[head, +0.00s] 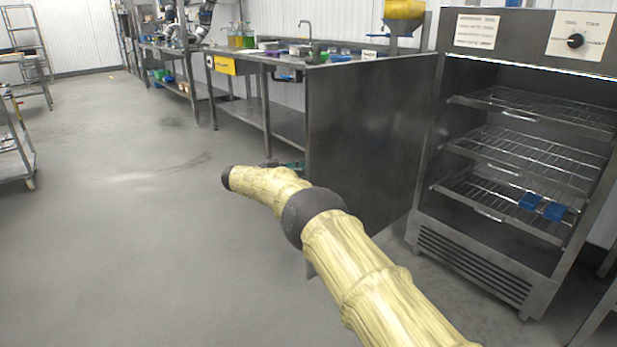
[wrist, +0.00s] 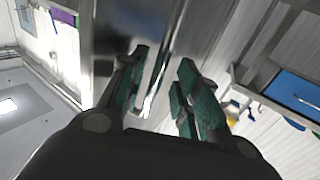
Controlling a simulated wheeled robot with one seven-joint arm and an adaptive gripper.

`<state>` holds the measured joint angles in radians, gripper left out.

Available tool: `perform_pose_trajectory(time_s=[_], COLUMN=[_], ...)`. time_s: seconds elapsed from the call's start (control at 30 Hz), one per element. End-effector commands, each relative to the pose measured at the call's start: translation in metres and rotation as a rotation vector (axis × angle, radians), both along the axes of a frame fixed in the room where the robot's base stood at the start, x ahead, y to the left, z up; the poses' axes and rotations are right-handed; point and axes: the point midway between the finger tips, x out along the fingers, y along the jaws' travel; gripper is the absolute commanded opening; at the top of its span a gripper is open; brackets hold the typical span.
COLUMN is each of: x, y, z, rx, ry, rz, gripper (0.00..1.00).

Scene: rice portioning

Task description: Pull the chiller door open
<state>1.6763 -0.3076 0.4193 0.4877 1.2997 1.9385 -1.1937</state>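The chiller (head: 520,150) stands at the right in the head view, its front uncovered and its wire shelves showing. A dark steel panel (head: 370,130), apparently its door, stands swung out to the left from the chiller's left edge. My arm reaches across to the panel's free edge. My gripper (head: 291,166) is mostly hidden there behind my arm; a bit of teal finger shows. In the wrist view my gripper (wrist: 162,98) has its teal fingers apart. A shiny metal bar (wrist: 157,85), apparently the door handle, shows between them; I cannot tell whether they touch it.
Blue objects (head: 542,207) lie on the lowest chiller shelf. A steel workbench (head: 262,68) with containers and a tap runs behind the panel. The grey floor (head: 120,220) to the left is clear.

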Motion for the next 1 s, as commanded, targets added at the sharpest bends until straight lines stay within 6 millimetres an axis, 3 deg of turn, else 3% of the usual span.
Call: perform_pose_trajectory(time_s=[0.3, 0.5, 0.9, 0.93, 1.0], x=[0.001, 0.001, 0.001, 0.001, 0.002], y=[-0.001, -0.001, -0.001, -0.001, 0.000], z=[0.054, 0.076, 0.084, 0.084, 0.084], rx=[-0.001, 0.000, 0.000, 0.000, -0.001], ry=[-0.002, -0.001, 0.000, 0.000, 0.000], rz=[-0.001, -0.002, -0.001, -0.001, 0.003], gripper=[0.32, 0.32, 0.32, 0.30, 0.17])
